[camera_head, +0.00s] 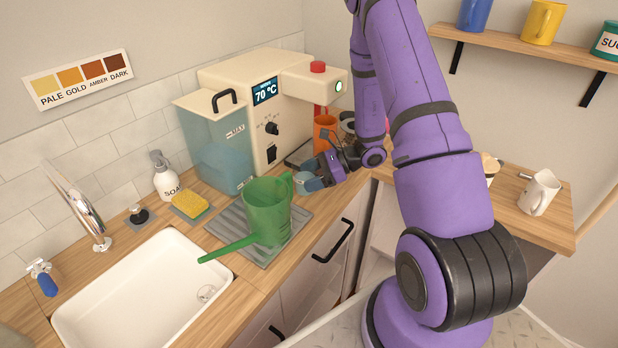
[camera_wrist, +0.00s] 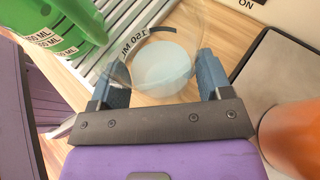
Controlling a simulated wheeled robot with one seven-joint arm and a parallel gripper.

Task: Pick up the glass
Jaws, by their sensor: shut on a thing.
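The glass (camera_wrist: 160,62) is clear, with a dark band and the mark "150 ML" on it. In the wrist view it stands between the two blue-grey fingers of my gripper (camera_wrist: 158,82), which is shut on it. In the head view my gripper (camera_head: 318,178) is over the counter, right of the green watering can. The glass there is small and mostly hidden by the fingers. I cannot tell whether its base touches the counter.
The green watering can (camera_head: 267,208) stands on a grey ribbed mat (camera_head: 233,226), close to the glass. The cream machine (camera_head: 262,100) is behind, and an orange cup (camera_head: 325,133) is close by. The white sink (camera_head: 140,300) is at left. A white mug (camera_head: 540,192) stands at right.

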